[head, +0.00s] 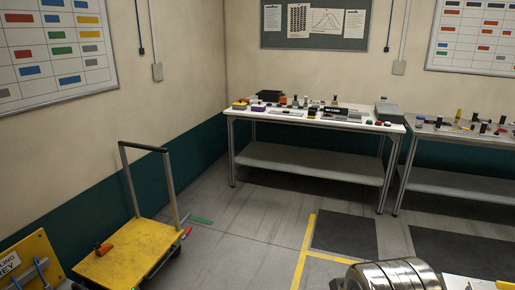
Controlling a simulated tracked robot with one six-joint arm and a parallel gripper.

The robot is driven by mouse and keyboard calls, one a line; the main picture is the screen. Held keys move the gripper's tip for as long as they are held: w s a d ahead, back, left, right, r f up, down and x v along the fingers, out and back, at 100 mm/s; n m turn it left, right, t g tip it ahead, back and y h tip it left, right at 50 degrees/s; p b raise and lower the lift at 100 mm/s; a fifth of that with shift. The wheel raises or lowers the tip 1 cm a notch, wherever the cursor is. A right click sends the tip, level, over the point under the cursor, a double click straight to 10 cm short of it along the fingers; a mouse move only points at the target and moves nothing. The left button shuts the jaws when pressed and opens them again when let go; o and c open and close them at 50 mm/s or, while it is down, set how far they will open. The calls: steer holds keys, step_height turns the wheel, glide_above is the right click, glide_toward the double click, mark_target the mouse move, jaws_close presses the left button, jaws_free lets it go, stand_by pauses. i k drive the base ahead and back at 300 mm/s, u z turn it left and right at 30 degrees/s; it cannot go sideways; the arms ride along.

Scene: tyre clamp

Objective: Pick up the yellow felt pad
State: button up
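I cannot pick out the yellow felt pad for certain in the head view. A small yellow item (239,106) lies at the left end of the white-topped table (290,117), too small to identify. My gripper is not in view.
A shiny metal cylinder (395,276) is at the bottom right. The middle floor is clear.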

mark_target(311, 114)
steer(key=i, duration=1.6)
steer(key=z, duration=0.5)
steer(key=i, duration=1.75)
steer(key=z, duration=0.3)
